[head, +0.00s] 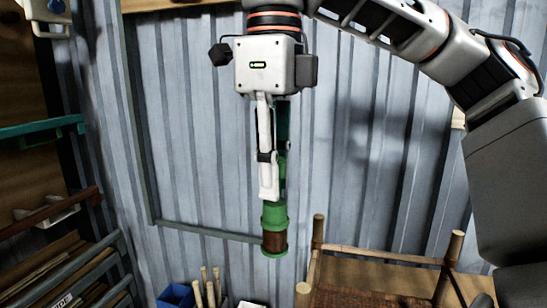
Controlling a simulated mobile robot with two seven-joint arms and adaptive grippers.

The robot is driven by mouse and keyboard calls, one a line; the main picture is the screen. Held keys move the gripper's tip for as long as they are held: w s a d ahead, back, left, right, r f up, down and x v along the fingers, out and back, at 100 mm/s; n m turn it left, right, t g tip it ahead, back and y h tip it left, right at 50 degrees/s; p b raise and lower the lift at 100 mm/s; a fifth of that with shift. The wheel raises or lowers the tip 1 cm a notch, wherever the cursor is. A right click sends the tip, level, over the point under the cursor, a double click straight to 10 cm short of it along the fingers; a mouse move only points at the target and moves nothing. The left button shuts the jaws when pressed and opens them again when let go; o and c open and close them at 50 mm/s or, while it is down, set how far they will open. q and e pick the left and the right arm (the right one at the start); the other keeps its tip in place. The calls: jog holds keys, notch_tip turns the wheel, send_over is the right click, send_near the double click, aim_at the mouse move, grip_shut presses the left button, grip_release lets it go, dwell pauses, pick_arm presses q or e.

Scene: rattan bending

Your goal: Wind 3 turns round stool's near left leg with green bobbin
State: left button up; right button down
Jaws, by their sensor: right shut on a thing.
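The green bobbin (274,216) has green ends and a brown wound middle. My right gripper (271,190) points down and is shut on its upper part, holding it upright in the air. The bamboo stool (383,256) is at the bottom right, cut off by the frame edge, with its posts pointing up. Its near left leg (302,291) shows only as a short top end. The bobbin is above and to the left of this leg, apart from it in the picture. No strand between bobbin and leg can be made out. My left gripper is not in view.
A corrugated metal wall (190,150) stands behind. A blue bin (175,296) and several upright pale sticks (207,287) are at the bottom, left of the stool. A rack (75,280) fills the lower left edge.

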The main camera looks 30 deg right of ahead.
aim_at(274, 219)
jog(key=shift+s+r, duration=0.1)
jog(key=shift+f, duration=0.6)
notch_tip(274, 219, down, 6)
jog(key=shift+f, duration=0.2)
notch_tip(274, 219, down, 4)
jog(key=b, duration=0.3)
jog(key=shift+r, duration=0.15)
jog(key=shift+f+b, duration=0.6)
jog(key=shift+f, duration=0.3)
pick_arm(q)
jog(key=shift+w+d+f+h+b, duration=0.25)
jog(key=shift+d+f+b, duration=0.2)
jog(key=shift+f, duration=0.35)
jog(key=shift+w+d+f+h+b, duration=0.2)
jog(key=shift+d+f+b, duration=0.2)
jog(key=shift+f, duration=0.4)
pick_arm(e)
jog(key=shift+f, duration=1.4)
